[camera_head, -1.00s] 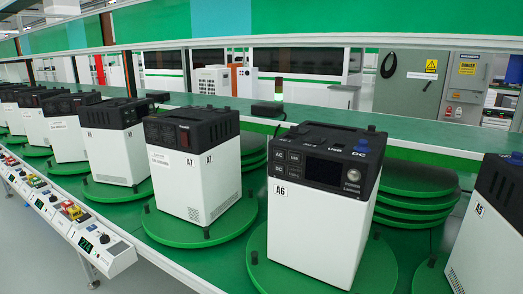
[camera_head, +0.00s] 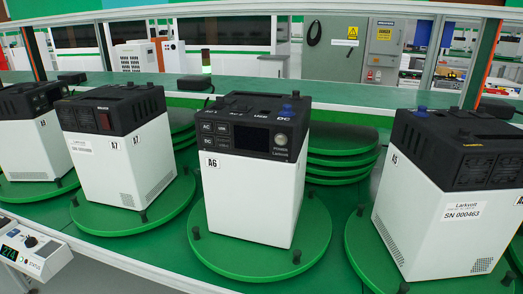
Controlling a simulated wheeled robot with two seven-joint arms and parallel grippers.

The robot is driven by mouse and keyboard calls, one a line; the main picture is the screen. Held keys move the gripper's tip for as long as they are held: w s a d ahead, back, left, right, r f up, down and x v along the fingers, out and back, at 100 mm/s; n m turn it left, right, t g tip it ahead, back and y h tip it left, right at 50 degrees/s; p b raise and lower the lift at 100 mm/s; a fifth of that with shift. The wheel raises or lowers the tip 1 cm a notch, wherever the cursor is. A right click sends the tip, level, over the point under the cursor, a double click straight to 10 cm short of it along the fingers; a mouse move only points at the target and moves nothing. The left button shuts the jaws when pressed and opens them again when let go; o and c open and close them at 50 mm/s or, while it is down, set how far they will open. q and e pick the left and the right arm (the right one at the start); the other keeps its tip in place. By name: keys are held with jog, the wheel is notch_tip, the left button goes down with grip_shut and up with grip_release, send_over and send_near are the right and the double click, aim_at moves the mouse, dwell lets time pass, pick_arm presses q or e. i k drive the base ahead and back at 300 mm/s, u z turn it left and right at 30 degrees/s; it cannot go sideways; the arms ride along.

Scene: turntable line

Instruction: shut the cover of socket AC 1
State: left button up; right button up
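The power unit labelled A6 (camera_head: 245,195) stands upright near the middle of the view, a white box with a black top. Its front panel has a dark screen (camera_head: 252,138), AC and DC buttons and a round knob. Socket labels run along the front of its top, with DC and a blue cap (camera_head: 287,108) at the right. The lettering at the left is too small and slanted to read surely as AC 1. I cannot make out that socket's cover or whether it is open. Neither of my grippers is in view.
A6 stands on a green turntable disc (camera_head: 225,255) with dark pegs. Unit A7 (camera_head: 125,180) is to its left and unit A5 (camera_head: 430,220) to its right, each on a disc. Stacked green discs (camera_head: 335,165) lie behind A6. A control box (camera_head: 30,252) is at lower left.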

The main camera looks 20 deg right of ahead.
aim_at(219, 100)
jog(key=u, duration=1.4)
jog(key=k, duration=1.2)
jog(key=z, duration=0.45)
